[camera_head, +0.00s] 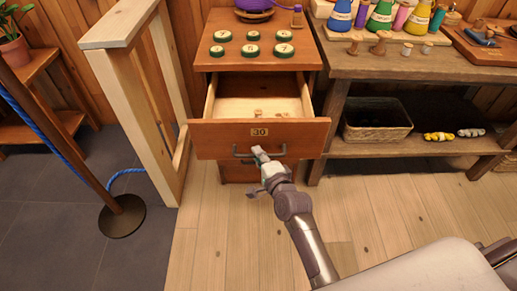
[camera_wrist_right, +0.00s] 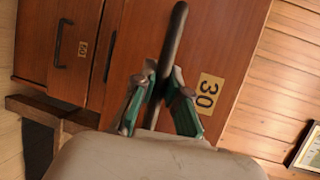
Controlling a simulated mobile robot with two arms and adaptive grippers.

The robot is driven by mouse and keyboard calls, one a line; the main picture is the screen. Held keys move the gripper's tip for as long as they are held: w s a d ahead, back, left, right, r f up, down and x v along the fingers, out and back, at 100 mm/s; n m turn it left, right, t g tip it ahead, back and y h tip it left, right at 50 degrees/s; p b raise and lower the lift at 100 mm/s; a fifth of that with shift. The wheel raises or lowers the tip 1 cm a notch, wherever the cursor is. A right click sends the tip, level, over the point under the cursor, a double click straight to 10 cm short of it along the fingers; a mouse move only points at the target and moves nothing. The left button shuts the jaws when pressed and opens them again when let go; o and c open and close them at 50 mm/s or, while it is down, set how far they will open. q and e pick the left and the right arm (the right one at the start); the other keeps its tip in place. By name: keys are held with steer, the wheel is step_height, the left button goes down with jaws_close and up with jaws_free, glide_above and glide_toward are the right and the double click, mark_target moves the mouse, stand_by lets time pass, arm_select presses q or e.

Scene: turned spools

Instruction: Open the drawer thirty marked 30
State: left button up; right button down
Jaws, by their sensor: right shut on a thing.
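The drawer marked 30 (camera_head: 222,138) is pulled out of the wooden cabinet. Its pale inside shows in the head view, with a few small spools (camera_head: 258,113) in it. Its dark bar handle (camera_head: 240,153) runs across the front below the number plate (camera_head: 259,132). My right gripper (camera_head: 258,151) is at the middle of the handle. In the right wrist view my right gripper (camera_wrist_right: 161,90) has its green-sided fingers on both sides of the handle (camera_wrist_right: 174,40), shut on it, beside the 30 plate (camera_wrist_right: 208,94). My left gripper is not in view.
Green numbered discs (camera_head: 253,50) sit on the cabinet top (camera_head: 215,62). A workbench (camera_head: 370,65) with a woven basket (camera_head: 376,119) on its lower shelf stands at the right. A pale wooden frame (camera_head: 130,100) and a rope post (camera_head: 122,216) stand at the left. The plank floor in front is clear.

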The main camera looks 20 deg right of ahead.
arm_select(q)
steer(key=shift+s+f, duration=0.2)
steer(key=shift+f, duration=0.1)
arm_select(e)
steer(key=shift+s+a+f, duration=0.1)
steer(key=shift+s, duration=0.1)
steer(key=c, duration=1.2)
jaws_free()
steer(key=v, duration=1.2)
